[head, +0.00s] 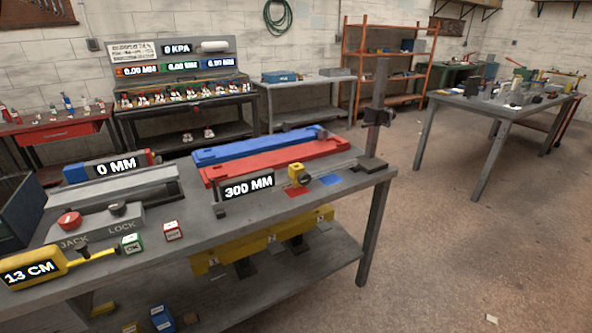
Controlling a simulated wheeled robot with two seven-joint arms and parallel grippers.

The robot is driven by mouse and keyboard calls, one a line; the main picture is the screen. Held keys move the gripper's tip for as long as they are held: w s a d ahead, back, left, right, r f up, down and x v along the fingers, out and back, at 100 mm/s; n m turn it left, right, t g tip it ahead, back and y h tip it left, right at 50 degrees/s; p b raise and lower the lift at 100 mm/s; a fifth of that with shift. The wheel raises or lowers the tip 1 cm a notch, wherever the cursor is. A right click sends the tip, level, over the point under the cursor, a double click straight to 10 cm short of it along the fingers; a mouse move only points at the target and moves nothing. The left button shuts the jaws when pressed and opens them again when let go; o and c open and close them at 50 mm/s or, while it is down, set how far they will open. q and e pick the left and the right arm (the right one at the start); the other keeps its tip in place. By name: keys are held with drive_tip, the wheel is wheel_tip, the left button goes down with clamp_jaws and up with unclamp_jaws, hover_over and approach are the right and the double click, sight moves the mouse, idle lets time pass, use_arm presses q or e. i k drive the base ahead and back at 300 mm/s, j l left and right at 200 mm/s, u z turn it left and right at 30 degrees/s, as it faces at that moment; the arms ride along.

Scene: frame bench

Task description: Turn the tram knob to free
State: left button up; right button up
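No part marked as the tram knob is readable in the head view. A rail gauge with a "300 MM" display (248,187) lies along the near side of the main bench. It carries a yellow block (298,175), and any knob or setting on it is too small to read. A red round knob (69,220) marked JACK and a dark knob (117,208) marked LOCK sit on a grey box at the bench's left. Neither of my grippers is in view.
Blue (255,146) and red (275,160) beams lie on the main bench (215,230), with a grey post (379,90) at its right end. A yellow "13 CM" tool (38,268) lies at the front left. Open floor (450,240) is on the right.

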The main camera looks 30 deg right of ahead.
sight(305, 179)
drive_tip(key=i+l, duration=0.1)
drive_tip(key=l, duration=1.1)
drive_tip(key=i+l, duration=0.15)
drive_tip(key=l, duration=1)
drive_tip(key=i+l, duration=0.15)
drive_tip(key=l, duration=0.45)
